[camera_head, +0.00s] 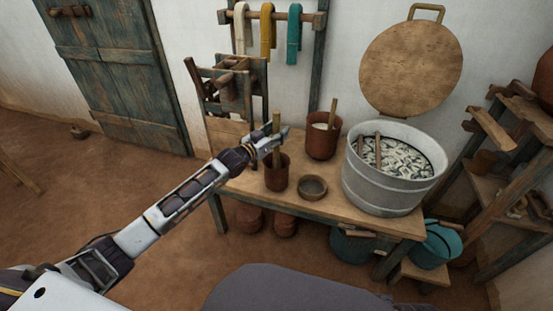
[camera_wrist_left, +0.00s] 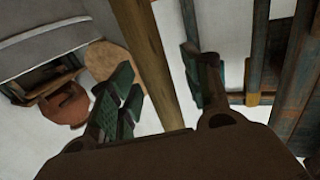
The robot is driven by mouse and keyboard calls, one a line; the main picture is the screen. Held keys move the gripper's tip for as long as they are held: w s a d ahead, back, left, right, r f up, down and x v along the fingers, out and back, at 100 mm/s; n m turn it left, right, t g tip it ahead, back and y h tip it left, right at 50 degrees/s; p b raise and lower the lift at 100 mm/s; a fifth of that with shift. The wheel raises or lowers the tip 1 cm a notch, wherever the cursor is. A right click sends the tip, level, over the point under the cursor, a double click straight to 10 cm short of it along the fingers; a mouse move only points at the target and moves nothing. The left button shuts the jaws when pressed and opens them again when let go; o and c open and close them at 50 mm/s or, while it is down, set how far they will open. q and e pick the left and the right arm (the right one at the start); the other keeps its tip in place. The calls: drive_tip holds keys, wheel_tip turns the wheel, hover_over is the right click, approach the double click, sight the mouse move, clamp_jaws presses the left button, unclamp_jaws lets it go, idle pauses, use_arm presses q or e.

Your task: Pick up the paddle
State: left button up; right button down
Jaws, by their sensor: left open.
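A wooden paddle (camera_head: 276,124) stands upright in a brown pot (camera_head: 277,179) at the front left of the low wooden table. My left gripper (camera_head: 280,138) is at the upper part of its shaft, above the pot's rim. In the left wrist view, the shaft (camera_wrist_left: 147,55) runs between the two spread fingers of the left gripper (camera_wrist_left: 165,85). The gripper is open; I cannot tell whether a finger touches the shaft. The paddle's lower end is hidden in the pot. My right gripper is not in view.
On the table (camera_head: 330,213) are a small bowl (camera_head: 312,188), a second brown pot (camera_head: 322,142) with a stick in it, and a large metal tub (camera_head: 388,188). A round wooden lid (camera_head: 411,68) is on the wall. Wooden shelves (camera_head: 515,185) stand at right.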

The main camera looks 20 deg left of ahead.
use_arm(q)
drive_tip(key=shift+c, duration=0.2)
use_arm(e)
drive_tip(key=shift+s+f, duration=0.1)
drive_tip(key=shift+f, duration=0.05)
use_arm(q)
clamp_jaws()
